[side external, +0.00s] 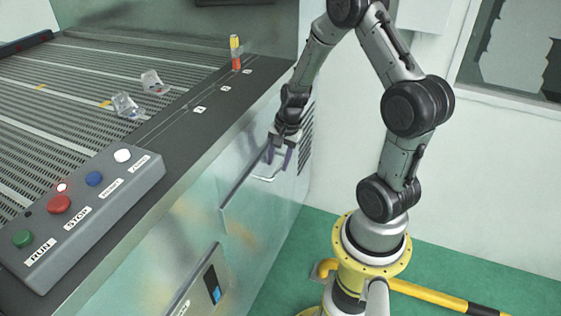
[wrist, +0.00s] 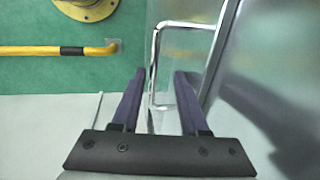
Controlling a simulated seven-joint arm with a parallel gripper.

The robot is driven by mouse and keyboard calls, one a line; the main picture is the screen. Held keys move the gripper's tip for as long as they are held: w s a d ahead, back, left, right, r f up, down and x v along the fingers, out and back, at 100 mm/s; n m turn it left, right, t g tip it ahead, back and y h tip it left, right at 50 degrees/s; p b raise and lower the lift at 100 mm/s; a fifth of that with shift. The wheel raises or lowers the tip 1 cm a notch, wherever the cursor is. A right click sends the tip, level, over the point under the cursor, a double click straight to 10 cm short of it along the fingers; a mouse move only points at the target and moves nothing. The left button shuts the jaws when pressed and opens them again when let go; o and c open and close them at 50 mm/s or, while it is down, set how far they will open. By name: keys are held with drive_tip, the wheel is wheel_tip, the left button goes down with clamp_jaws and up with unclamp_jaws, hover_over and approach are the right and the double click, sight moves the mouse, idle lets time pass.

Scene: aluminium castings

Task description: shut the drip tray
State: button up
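The drip tray (side external: 241,190) is in the side of the grey machine, its dark top edge standing out in the side external view. How far out it is I cannot tell. A bright bent-wire handle (side external: 264,178) is at its far end, and the handle also shows in the wrist view (wrist: 186,27). My gripper (side external: 278,158) is at the handle with its purple fingers apart. In the wrist view my gripper (wrist: 159,76) has part of the handle between its fingers, with gaps showing. Whether a finger touches it I cannot tell.
A control box (side external: 90,205) with coloured buttons sits on the machine's near corner. Clear crumpled pieces (side external: 127,106) lie on the slatted bed, and a red-yellow signal post (side external: 235,52) stands on its rim. A yellow floor rail (side external: 430,294) runs along the green floor.

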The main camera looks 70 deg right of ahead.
drive_tip(key=shift+s, duration=0.1)
wheel_tip(320, 180, up, 14)
drive_tip(key=s, duration=0.2)
drive_tip(key=shift+s+f, duration=0.25)
drive_tip(key=shift+s, duration=0.05)
drive_tip(key=shift+w+a, duration=0.1)
drive_tip(key=shift+a, duration=0.05)
idle(0.3)
